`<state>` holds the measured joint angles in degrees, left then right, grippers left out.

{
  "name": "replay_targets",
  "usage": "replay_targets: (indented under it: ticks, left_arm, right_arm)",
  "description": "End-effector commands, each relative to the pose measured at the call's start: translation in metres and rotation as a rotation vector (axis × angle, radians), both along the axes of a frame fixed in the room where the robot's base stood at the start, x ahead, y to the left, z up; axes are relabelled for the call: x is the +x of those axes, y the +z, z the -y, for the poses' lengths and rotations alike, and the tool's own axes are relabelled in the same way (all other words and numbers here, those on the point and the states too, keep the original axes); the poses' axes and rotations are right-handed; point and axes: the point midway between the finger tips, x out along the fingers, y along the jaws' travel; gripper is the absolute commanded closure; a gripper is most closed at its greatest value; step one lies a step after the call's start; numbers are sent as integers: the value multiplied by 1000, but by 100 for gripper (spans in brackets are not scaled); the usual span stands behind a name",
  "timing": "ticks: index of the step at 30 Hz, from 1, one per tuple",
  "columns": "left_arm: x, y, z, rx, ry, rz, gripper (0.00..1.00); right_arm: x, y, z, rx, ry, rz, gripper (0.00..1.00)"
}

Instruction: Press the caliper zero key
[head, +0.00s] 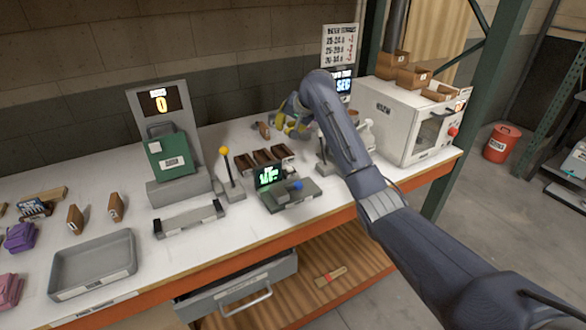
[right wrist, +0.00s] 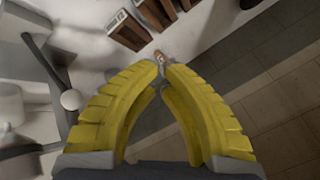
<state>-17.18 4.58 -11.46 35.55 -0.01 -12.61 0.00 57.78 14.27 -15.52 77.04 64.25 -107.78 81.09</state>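A grey bench device with a lit green display (head: 269,175) and a blue knob (head: 296,186) stands at the middle of the bench. I cannot tell for certain that it is the caliper, and no zero key can be made out. My right gripper (head: 284,124), with yellow fingers, is behind this device near the back wall. In the right wrist view its fingertips (right wrist: 161,66) are drawn together. A small brownish thing (right wrist: 159,56) shows just at the tips; I cannot tell whether they touch it. My left gripper is out of view.
A yellow-knobbed lever (head: 224,151) stands left of the display device, and brown slotted blocks (head: 264,158) sit behind it. A green box (head: 170,157) on a scale, a grey tray (head: 133,262) and a white oven (head: 393,112) are further out.

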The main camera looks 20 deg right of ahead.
Motion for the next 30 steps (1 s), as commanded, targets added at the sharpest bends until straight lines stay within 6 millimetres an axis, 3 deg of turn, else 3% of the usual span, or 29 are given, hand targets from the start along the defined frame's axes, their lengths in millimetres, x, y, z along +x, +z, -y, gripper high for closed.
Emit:
replay_targets:
  ticks: [6, 22, 30]
  left_arm:
    - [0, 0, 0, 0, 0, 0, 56]
    - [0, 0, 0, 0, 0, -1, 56]
    - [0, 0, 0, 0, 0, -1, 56]
  right_arm:
    - [-9, -23, -2, -61, 40, -48, 100]
    - [-11, -29, -2, -68, 45, -55, 100]
    - [-11, -52, -2, -69, 45, -57, 100]
